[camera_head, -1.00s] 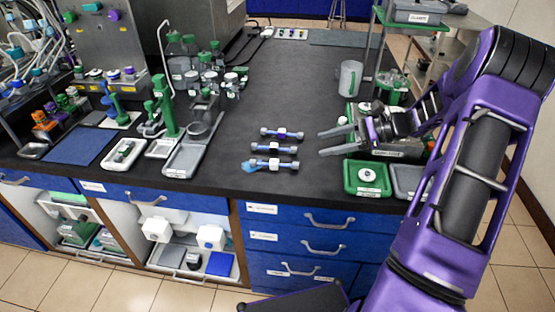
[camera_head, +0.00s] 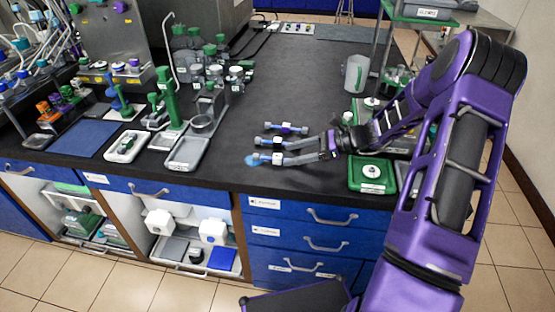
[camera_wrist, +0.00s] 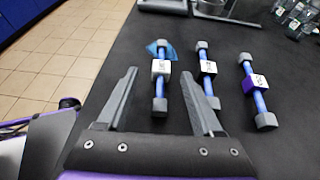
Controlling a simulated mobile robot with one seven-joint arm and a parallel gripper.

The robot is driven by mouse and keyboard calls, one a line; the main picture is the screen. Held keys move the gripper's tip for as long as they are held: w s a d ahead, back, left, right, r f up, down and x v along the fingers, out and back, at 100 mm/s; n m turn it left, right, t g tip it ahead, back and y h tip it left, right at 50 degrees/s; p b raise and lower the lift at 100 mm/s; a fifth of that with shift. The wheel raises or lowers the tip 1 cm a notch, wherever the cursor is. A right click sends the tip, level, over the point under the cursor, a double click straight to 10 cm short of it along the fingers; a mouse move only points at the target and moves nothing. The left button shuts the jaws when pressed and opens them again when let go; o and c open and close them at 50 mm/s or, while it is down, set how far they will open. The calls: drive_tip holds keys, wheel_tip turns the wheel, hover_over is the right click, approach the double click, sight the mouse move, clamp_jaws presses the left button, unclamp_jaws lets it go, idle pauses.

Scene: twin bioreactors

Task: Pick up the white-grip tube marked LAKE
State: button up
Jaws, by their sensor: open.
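Three blue tubes with grey ends lie side by side on the black bench. In the wrist view the left tube has a white grip (camera_wrist: 160,68) and a translucent blue piece at its far end. The middle tube also has a white grip (camera_wrist: 208,67); the right tube has a purple grip (camera_wrist: 254,83) with a white label. The grip lettering is too small to read, so I cannot tell which is LAKE. My gripper (camera_wrist: 159,71) is open, its fingers on either side of the left tube, empty. In the head view my gripper (camera_head: 284,153) reaches over the nearer tubes, partly hiding them.
A green tray (camera_head: 371,174) sits right of the tubes, below my arm. A clear jug (camera_head: 355,73) stands behind. Grey trays (camera_head: 187,153) and bottles stand to the left. The bench middle behind the tubes is clear.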

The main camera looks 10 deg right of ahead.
sight(277, 156)
drive_tip(key=x, duration=0.5)
drive_tip(key=shift+w, duration=0.1)
drive_tip(key=shift+r, duration=0.1)
clamp_jaws()
